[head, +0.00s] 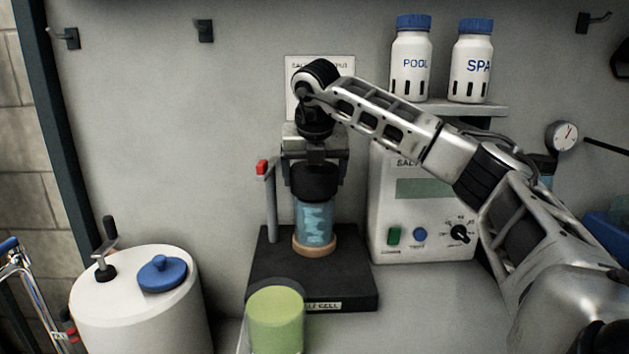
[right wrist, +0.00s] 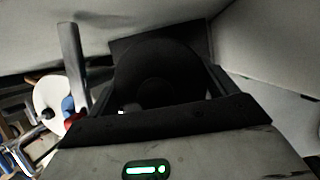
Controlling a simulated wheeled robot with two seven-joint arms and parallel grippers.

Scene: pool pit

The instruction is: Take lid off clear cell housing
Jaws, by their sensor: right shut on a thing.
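The clear cell housing (head: 314,224) is a bluish see-through cylinder. It stands upright in a tan ring on a black base (head: 350,288). Its round black lid (head: 315,187) sits directly on top of the cylinder, with no gap visible between them. My right gripper (head: 315,172) points down from above and is shut on the lid, with a finger on each side. In the right wrist view the lid (right wrist: 158,72) fills the space between the fingers; the housing beneath is hidden. My left gripper is in neither view.
A post with a red tip (head: 262,168) stands close left of the housing. A green cylinder (head: 275,318) stands in front. A white drum (head: 140,310) is at left. A control box (head: 425,215) and a shelf with two white bottles (head: 411,60) are at right.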

